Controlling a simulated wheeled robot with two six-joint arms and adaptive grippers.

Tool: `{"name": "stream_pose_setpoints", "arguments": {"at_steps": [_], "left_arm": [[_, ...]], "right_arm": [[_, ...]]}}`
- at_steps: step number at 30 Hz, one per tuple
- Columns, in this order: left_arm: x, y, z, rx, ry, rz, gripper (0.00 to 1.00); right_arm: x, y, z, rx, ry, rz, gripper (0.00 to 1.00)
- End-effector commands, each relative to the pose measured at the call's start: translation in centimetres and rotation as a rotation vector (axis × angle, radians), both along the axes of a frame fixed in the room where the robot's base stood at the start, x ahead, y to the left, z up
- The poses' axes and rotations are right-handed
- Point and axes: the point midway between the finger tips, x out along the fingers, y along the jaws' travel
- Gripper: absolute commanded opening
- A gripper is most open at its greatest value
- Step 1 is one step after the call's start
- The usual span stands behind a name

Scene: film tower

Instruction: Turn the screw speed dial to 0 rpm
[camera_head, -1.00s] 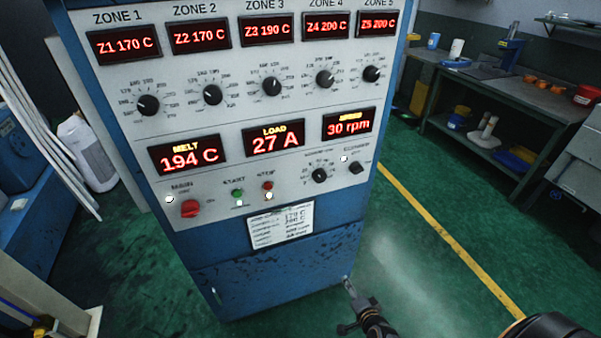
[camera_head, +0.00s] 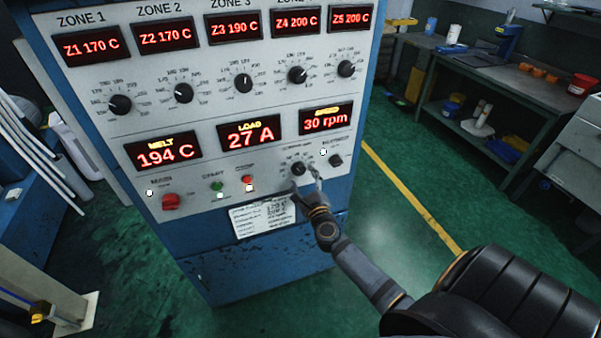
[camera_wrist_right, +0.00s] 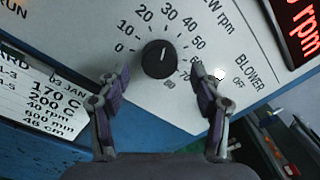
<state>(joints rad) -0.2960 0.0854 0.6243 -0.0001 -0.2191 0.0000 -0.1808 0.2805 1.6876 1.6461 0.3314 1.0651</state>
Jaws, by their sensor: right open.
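The screw speed dial (camera_head: 298,169) is a black round knob low on the right of the cabinet's white panel. In the right wrist view the dial (camera_wrist_right: 159,60) has a scale from 0 at the left to 80, and its white mark points up near 30. The speed display (camera_head: 326,119) reads 30 rpm. My right gripper (camera_head: 306,182) is open just in front of the dial. In the right wrist view its fingers (camera_wrist_right: 157,84) are spread on either side of the dial, with gaps between. My left gripper is out of view.
The blower switch (camera_head: 336,160) sits right of the dial. A red main switch (camera_head: 170,202) and start and stop buttons are to the left. A paper card (camera_head: 263,215) is below. Green floor (camera_head: 400,265) is open right of the cabinet; a workbench (camera_head: 500,90) stands behind.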

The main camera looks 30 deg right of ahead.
Motion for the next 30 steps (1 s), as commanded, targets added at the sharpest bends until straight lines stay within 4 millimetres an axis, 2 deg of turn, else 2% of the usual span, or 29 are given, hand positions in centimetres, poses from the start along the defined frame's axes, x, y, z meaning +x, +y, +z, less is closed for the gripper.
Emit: {"name": "stream_pose_setpoints", "arguments": {"at_steps": [3, 6, 15, 27, 30], "left_arm": [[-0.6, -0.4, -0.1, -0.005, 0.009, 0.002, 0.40], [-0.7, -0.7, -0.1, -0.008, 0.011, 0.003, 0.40], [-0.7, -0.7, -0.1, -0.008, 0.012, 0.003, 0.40], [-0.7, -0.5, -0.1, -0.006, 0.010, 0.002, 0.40], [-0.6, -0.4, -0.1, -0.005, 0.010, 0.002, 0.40]], "right_arm": [[1.7, -0.5, 0.0, 0.000, -0.001, -0.001, 0.65], [2.5, -0.7, 0.0, 0.000, 0.000, 0.000, 0.65], [2.7, -0.8, 0.0, -0.001, 0.001, 0.001, 0.65], [2.7, -0.8, 0.0, -0.001, 0.001, 0.001, 0.11], [2.7, -0.8, 0.0, -0.003, 0.001, 0.001, 0.11]]}}
